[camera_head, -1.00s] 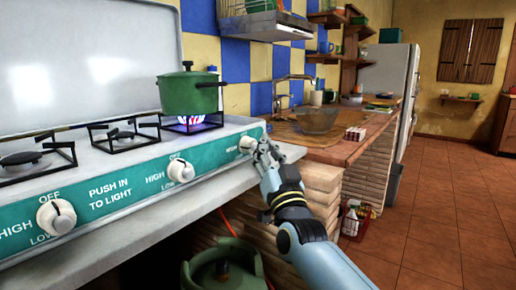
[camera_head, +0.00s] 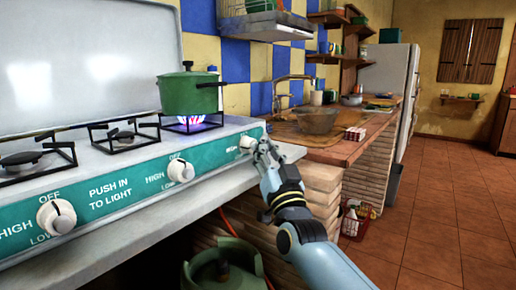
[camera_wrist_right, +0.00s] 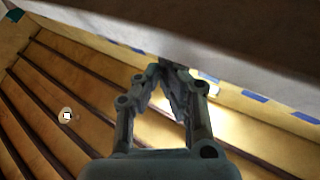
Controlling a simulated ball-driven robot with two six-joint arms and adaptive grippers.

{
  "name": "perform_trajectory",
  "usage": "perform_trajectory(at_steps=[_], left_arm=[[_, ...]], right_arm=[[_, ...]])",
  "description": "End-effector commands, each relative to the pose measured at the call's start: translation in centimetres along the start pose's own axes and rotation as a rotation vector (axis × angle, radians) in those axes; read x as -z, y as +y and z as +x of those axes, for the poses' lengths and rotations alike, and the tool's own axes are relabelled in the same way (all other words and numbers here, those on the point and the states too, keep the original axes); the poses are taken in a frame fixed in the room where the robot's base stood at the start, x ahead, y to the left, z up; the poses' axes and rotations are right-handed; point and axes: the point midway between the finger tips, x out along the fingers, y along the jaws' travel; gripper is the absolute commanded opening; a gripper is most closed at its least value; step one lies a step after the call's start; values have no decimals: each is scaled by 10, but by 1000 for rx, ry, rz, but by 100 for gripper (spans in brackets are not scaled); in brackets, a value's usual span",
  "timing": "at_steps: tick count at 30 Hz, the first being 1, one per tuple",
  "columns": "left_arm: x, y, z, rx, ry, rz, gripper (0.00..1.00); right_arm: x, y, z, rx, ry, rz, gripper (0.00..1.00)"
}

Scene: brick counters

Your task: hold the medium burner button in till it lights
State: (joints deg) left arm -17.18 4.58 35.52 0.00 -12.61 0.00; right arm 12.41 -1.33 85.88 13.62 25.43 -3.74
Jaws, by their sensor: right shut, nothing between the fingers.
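The stove has a teal front panel (camera_head: 110,193) with white knobs. The right knob (camera_head: 247,142) is partly hidden by my right gripper (camera_head: 262,148). The fingers are shut and empty, with their tips at or close against this knob; I cannot tell whether they press it. In the right wrist view the shut fingers (camera_wrist_right: 166,68) reach up to a pale edge. The middle knob (camera_head: 181,170) and left knob (camera_head: 56,217) are clear. A blue and pink flame (camera_head: 192,124) burns under a green pot (camera_head: 190,93) on the right burner. My left gripper is out of view.
The middle burner (camera_head: 124,134) and left burner (camera_head: 28,160) are bare and show no flame. A green gas cylinder (camera_head: 223,267) stands below the counter. A wooden counter (camera_head: 350,150) with a bowl (camera_head: 317,120) lies to the right. The tiled floor (camera_head: 440,220) is open.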

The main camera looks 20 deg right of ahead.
Motion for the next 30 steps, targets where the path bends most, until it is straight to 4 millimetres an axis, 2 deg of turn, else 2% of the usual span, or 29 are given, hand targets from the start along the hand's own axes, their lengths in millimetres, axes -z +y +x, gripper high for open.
perform_trajectory(at_steps=[15, 25, 30], left_arm=[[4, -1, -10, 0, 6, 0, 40], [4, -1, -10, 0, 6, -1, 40], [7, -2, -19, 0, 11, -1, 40]], right_arm=[[9, 8, -11, 0, -1, -1, 0], [9, 9, -12, 0, -1, 0, 0], [18, 15, -20, 0, 0, -2, 0]])
